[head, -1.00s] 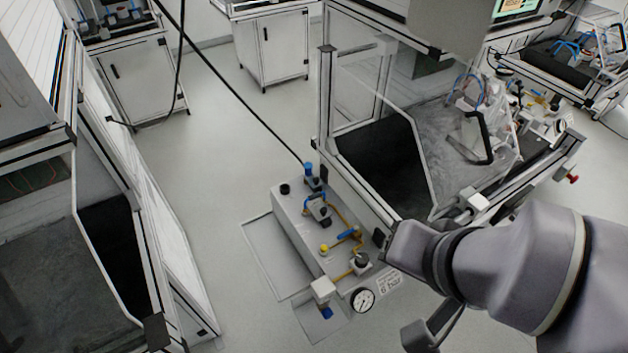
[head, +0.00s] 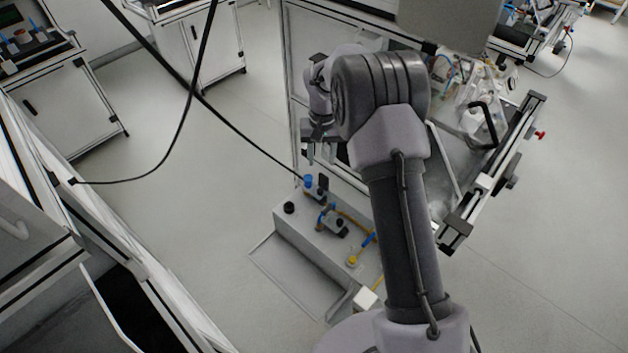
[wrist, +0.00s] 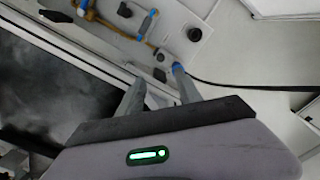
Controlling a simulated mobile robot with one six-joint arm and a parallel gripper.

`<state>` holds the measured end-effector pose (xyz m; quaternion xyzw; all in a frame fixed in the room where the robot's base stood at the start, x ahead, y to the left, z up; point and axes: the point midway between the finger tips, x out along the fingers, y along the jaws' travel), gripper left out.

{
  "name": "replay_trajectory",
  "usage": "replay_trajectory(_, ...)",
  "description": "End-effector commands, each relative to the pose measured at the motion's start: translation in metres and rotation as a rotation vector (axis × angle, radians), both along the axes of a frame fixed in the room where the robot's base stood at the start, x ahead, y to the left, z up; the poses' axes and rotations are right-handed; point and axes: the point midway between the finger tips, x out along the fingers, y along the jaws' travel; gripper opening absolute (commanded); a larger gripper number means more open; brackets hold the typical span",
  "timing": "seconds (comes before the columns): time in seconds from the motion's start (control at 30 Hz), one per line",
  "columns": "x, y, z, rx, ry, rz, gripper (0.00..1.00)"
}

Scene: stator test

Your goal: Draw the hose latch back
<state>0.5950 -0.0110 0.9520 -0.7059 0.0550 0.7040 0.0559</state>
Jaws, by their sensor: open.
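The hose latch appears to be the blue collar (head: 308,180) where the black hose (head: 258,145) meets the far end of the grey valve box (head: 290,222). In the wrist view the blue collar (wrist: 177,67) shows right at the tip of the right finger, which partly covers it; I cannot tell whether they touch. My gripper (head: 321,152) is open and empty, just above the collar and slightly right of it in the head view. In the wrist view its two fingers (wrist: 158,75) are spread, with the collar nearer the right one.
The box also carries a black knob (head: 289,207), blue-handled valves and brass pipes. A framed workbench (head: 470,205) stands close on the right, partly behind my arm. The hose slants across the open floor to the upper left.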

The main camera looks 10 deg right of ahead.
Motion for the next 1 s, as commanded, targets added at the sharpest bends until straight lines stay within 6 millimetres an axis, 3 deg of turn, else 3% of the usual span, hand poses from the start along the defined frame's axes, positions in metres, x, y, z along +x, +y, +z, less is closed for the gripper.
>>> replay_trajectory(0.03,-0.001,0.000,-0.022,0.000,0.005,0.000,0.42)
replay_trajectory(0.2,-0.001,0.001,-0.074,0.001,0.004,0.000,0.42)
replay_trajectory(0.4,-0.001,0.001,-0.121,0.000,0.002,0.000,0.42)
replay_trajectory(0.6,0.000,0.001,-0.139,0.001,0.000,-0.001,0.42)
replay_trajectory(0.83,0.000,0.001,-0.139,0.001,-0.001,0.000,0.42)
replay_trajectory(0.87,0.000,0.001,-0.139,0.001,-0.001,0.000,0.40)
replay_trajectory(1.0,0.000,0.001,-0.139,0.001,0.000,0.000,0.12)
